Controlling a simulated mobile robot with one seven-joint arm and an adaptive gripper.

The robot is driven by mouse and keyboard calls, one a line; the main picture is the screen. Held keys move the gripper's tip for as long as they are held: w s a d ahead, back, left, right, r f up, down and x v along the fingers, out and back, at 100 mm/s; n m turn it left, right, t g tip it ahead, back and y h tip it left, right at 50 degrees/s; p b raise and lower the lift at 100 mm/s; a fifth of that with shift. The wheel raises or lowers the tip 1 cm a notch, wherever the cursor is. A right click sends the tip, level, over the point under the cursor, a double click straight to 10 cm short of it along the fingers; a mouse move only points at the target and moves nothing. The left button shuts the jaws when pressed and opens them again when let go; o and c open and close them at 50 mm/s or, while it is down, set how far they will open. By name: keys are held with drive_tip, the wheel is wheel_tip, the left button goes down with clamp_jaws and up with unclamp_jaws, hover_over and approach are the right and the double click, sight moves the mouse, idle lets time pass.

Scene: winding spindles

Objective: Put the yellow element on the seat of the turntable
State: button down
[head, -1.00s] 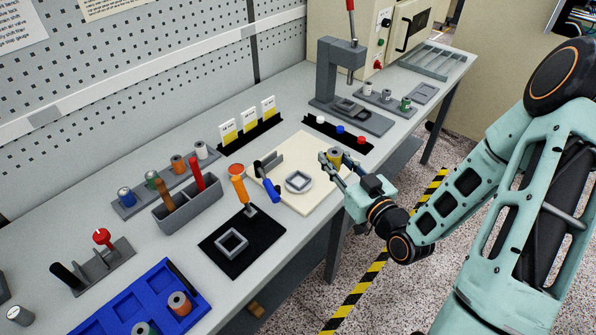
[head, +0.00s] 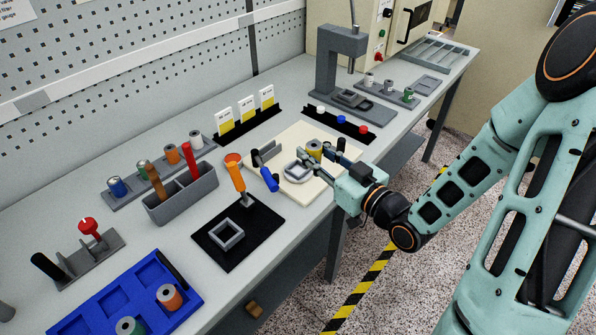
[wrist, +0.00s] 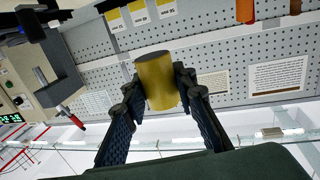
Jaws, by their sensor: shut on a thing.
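The yellow element (head: 314,147) is a yellow cylinder with a dark end. My gripper (head: 320,153) is shut on it, and in the wrist view the yellow element (wrist: 157,82) sits between the two fingers. The turntable's grey round seat (head: 296,173), with a square opening, lies on the cream board (head: 318,188). In the head view the held element appears just behind and to the right of the seat. One finger overlaps the seat's edge in the picture. The height of the element above the board cannot be told.
An orange-handled tool (head: 235,175) and a blue-handled part (head: 269,179) stand left of the seat. A black strip with coloured pieces (head: 339,125) lies behind. A black mat (head: 256,238) with a square grey frame is at front left.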

drive_tip(key=w+a+f, duration=0.2)
drive_tip(key=w, duration=0.1)
drive_tip(key=b, duration=0.4)
hover_over(298, 171)
wheel_tip(298, 171, down, 5)
drive_tip(key=shift+s+d+f, duration=0.1)
drive_tip(key=shift+s+f, duration=0.05)
drive_tip(key=shift+f, duration=0.05)
drive_tip(key=shift+w+f+b, duration=0.15)
drive_tip(key=shift+f+b, duration=0.5)
drive_tip(key=shift+f, duration=0.3)
drive_tip(key=shift+w+f+b, duration=0.15)
drive_tip(key=shift+f+b, duration=0.5)
drive_tip(key=shift+f, duration=0.25)
drive_tip(key=shift+f, duration=0.15)
drive_tip(key=c, duration=2)
unclamp_jaws()
drive_tip(key=shift+f, duration=0.1)
drive_tip(key=shift+c, duration=0.2)
drive_tip(key=o, duration=0.5)
drive_tip(key=shift+c, duration=0.2)
